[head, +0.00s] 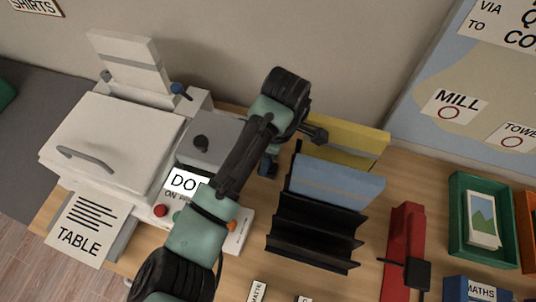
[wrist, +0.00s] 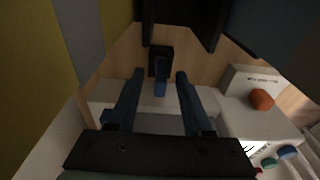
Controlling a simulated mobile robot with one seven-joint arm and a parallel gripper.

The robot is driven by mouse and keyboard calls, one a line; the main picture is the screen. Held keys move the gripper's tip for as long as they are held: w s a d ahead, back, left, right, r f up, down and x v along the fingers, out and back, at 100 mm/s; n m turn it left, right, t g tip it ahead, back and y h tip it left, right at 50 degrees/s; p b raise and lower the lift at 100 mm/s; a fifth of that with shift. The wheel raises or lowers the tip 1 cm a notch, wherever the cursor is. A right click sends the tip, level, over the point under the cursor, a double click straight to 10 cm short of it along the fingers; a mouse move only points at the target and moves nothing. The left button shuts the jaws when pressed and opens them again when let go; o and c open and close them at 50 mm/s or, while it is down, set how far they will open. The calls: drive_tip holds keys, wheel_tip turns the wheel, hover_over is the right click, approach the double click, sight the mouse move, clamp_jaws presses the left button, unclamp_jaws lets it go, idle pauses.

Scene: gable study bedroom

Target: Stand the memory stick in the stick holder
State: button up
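In the wrist view a small black block, which looks like the stick holder (wrist: 152,53), sits on the wooden desk. A slim blue piece, which looks like the memory stick (wrist: 160,89), rises from it toward the camera. It appears to stand in the holder, though how deep is hard to tell. My gripper (wrist: 159,76) is open, its two dark blue fingers on either side of the stick with a gap at each side. In the head view my gripper (head: 268,164) points down beside the folder rack; my arm hides much there, and stick and holder cannot be told apart.
A black rack (head: 315,232) holds a yellow folder (head: 345,140) and a blue folder (head: 337,183) close to my gripper's right. A white printer (head: 115,135) and a white button panel (head: 238,240) stand left. A red stapler-like thing (head: 403,240) and green tray (head: 458,215) are right.

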drive_tip(key=shift+r, duration=0.1)
drive_tip(key=r, duration=0.2)
drive_tip(key=r+p, duration=0.1)
drive_tip(key=r, duration=0.4)
drive_tip(key=shift+s+d+r, duration=0.15)
drive_tip(key=shift+d+r, duration=0.05)
drive_tip(key=shift+d, duration=0.2)
drive_tip(key=shift+f, duration=0.1)
